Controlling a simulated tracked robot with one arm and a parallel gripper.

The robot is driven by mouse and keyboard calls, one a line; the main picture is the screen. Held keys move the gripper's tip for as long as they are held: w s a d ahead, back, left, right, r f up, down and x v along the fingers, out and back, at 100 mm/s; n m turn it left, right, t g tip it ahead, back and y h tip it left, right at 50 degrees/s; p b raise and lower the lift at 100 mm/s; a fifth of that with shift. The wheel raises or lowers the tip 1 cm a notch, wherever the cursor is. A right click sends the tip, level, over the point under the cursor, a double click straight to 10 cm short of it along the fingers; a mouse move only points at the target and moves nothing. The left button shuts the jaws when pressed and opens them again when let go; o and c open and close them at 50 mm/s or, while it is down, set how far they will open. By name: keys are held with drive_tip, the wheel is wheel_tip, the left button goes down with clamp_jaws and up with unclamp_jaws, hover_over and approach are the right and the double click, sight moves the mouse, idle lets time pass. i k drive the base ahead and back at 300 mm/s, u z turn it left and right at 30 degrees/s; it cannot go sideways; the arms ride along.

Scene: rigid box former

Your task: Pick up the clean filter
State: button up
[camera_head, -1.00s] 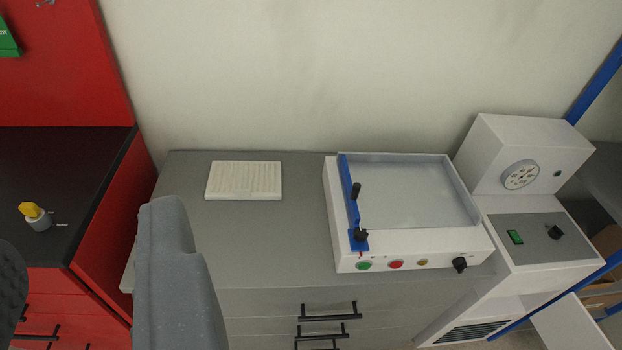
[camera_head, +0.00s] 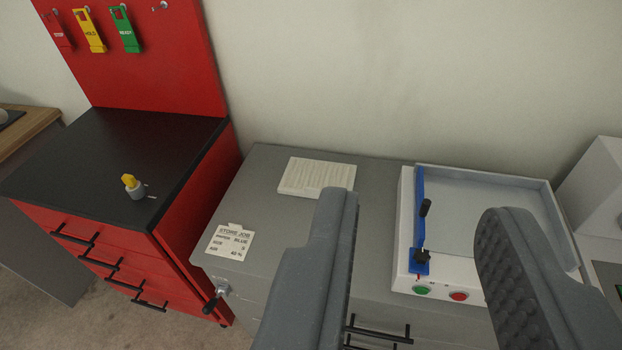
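A white, ribbed rectangular filter (camera_head: 316,176) lies flat on the grey cabinet top (camera_head: 270,220), towards the back by the wall. I cannot tell from its look whether it is clean. My gripper (camera_head: 428,225) is open and empty, its two grey fingers wide apart in the foreground. The left finger reaches up to just below the filter's right part in the picture. The gripper appears nearer the camera than the filter, apart from it.
A printed card (camera_head: 231,241) lies at the cabinet's front left. A red cabinet (camera_head: 190,200) with a black top and hanging tags stands left.

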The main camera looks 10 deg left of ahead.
sight(302, 177)
drive_tip(key=z, duration=0.1)
drive_tip(key=i, duration=1)
drive_tip(key=u, duration=0.1)
